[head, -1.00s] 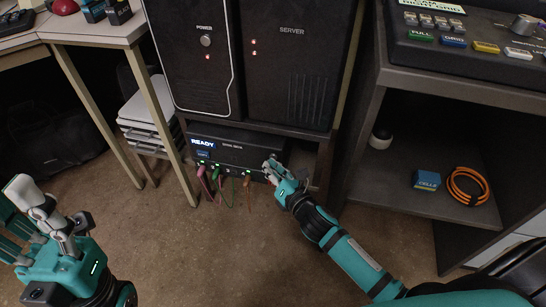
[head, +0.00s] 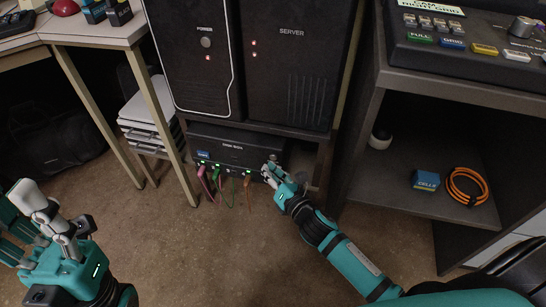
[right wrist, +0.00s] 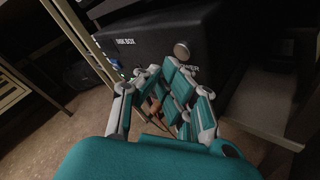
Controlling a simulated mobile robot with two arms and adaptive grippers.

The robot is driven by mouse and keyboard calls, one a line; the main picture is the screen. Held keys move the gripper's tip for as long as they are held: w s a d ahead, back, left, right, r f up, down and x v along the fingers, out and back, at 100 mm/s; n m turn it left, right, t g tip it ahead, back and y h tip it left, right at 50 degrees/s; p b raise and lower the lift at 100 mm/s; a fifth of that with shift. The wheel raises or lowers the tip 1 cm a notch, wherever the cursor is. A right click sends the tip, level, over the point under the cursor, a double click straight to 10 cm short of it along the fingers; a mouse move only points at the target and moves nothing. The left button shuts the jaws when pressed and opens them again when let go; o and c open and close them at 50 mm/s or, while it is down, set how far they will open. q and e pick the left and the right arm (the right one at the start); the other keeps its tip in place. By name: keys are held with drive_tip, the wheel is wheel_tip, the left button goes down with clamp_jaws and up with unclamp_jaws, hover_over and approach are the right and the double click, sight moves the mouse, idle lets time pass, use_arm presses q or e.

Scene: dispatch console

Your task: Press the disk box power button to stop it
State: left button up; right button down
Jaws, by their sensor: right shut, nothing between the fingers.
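The disk box (head: 236,150) is a black unit on the low shelf under the two towers. My right gripper (head: 268,169) is shut and empty at the right part of the box's front. In the right wrist view its fingers (right wrist: 165,85) are just below the button, and I cannot tell if they touch the box. My left gripper (head: 38,210) is raised at the lower left, away from the box.
Pink, green and orange cables (head: 216,180) hang from the box's front. The power tower (head: 195,75) and server tower (head: 295,75) stand above it. A shelf on the right holds a blue cells box (head: 425,180) and an orange cable coil (head: 467,187). Table legs stand left.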

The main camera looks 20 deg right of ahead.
drive_tip(key=shift+s, duration=0.1)
drive_tip(key=s+a, duration=0.1)
drive_tip(key=s, duration=0.1)
drive_tip(key=s+a, duration=0.2)
idle(0.6)
drive_tip(key=shift+r, duration=0.1)
idle(0.7)
